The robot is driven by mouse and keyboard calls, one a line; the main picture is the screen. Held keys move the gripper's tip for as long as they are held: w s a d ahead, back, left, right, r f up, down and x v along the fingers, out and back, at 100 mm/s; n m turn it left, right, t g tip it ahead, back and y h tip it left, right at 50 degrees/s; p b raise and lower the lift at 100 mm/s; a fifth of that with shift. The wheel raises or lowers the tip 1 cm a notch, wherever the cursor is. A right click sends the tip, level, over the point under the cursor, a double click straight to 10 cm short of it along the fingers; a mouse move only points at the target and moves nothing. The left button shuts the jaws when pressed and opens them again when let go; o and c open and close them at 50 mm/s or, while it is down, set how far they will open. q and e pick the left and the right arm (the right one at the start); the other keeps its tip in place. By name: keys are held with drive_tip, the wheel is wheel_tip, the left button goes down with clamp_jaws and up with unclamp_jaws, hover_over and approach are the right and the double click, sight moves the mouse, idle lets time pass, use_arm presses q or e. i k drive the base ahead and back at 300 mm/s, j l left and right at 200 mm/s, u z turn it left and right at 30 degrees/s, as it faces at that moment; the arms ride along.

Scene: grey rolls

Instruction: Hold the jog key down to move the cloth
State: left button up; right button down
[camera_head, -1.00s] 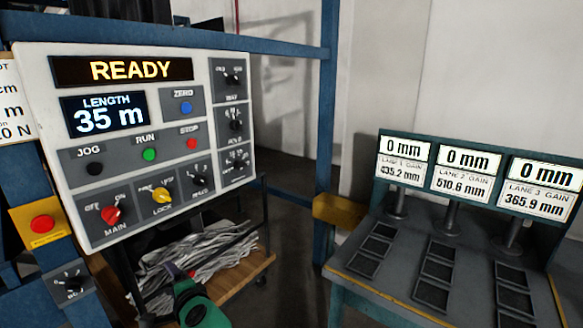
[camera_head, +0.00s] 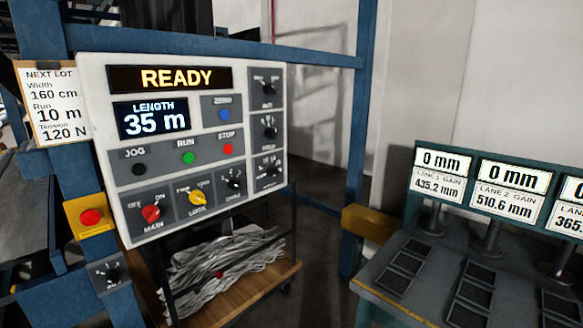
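The black jog key (camera_head: 139,169) sits under the label JOG at the left of the white control panel (camera_head: 96,130). Beside it are the green run key (camera_head: 189,158) and the red stop key (camera_head: 227,149). The upper display (camera_head: 170,79) reads READY, and the length display (camera_head: 152,118) reads 35 m. Crumpled pale cloth (camera_head: 215,268) lies on a wooden shelf below the panel. Neither of my grippers is in view, and nothing touches the jog key.
A card (camera_head: 55,103) left of the panel reads NEXT LOT, 160 cm, 10 m, 120 N. A red button (camera_head: 91,217) on a yellow plate is below it. A bench (camera_head: 420,285) with gain displays stands at the right. A blue post (camera_head: 357,160) stands between.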

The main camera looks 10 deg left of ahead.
sight(137, 169)
drive_tip(key=u, duration=1.25)
